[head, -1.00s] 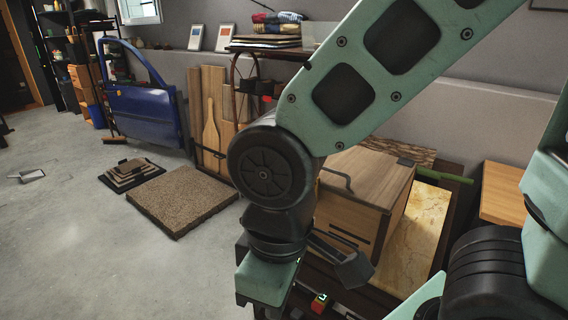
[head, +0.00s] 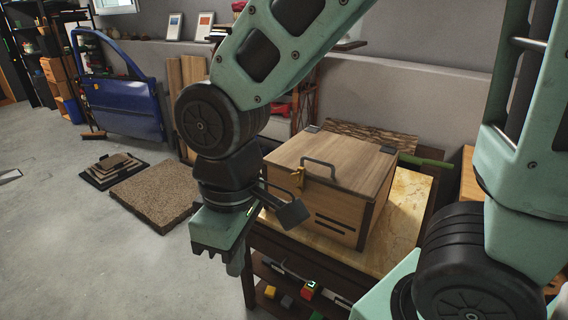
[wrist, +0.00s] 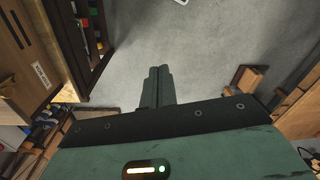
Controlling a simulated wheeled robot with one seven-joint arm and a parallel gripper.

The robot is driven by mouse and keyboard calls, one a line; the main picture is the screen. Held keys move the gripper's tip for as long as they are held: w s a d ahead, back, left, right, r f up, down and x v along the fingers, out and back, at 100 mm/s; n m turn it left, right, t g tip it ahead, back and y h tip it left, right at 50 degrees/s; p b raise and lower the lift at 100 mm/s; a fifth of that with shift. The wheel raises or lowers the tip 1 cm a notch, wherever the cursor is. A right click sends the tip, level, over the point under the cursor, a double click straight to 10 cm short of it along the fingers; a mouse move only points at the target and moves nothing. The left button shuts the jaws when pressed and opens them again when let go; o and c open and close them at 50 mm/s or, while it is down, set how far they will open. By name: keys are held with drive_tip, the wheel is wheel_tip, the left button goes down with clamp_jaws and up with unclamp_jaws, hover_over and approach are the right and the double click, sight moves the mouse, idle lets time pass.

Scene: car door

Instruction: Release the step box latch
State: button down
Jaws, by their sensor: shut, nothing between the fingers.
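The wooden step box (head: 335,181) stands closed on the marble-patterned top of a dark table in the head view. It has a grey handle on its lid and dark slots in its front. A brass latch (head: 299,177) shows at the front edge of the lid, left of the handle. My gripper (head: 236,272) points down in front and left of the box, apart from it and from the latch. The wrist view shows its fingers (wrist: 159,70) closed together and empty over the floor.
The table top (head: 408,215) has bare room right of the box, with a green bar behind. Small coloured items (head: 308,290) lie on the shelf below. A brown mat (head: 155,193) and a blue car door (head: 123,98) are further left. Floor between is clear.

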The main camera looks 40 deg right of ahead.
drive_tip(key=w+d+r+p, duration=0.1)
drive_tip(key=w+d+r, duration=0.1)
drive_tip(key=w, duration=0.4)
drive_tip(key=w+d+r+p, duration=0.1)
drive_tip(key=w+d+p, duration=0.1)
drive_tip(key=w, duration=0.5)
drive_tip(key=w+d+p, duration=0.2)
drive_tip(key=w+d, duration=0.6)
drive_tip(key=d, duration=0.2)
drive_tip(key=w+d+m+h+p, duration=0.1)
drive_tip(key=w+d+p, duration=0.1)
drive_tip(key=w+d, duration=0.6)
drive_tip(key=d, duration=0.3)
drive_tip(key=shift+f+m+g+h, duration=0.3)
drive_tip(key=p, duration=0.5)
approach(298, 183)
drive_tip(key=shift+w+a+f, duration=0.15)
drive_tip(key=shift+a+f, duration=0.65)
drive_tip(key=shift+f, duration=0.05)
drive_tip(key=shift+w+a+f, duration=0.15)
drive_tip(key=shift+a+f, duration=0.65)
drive_tip(key=shift+f, duration=0.05)
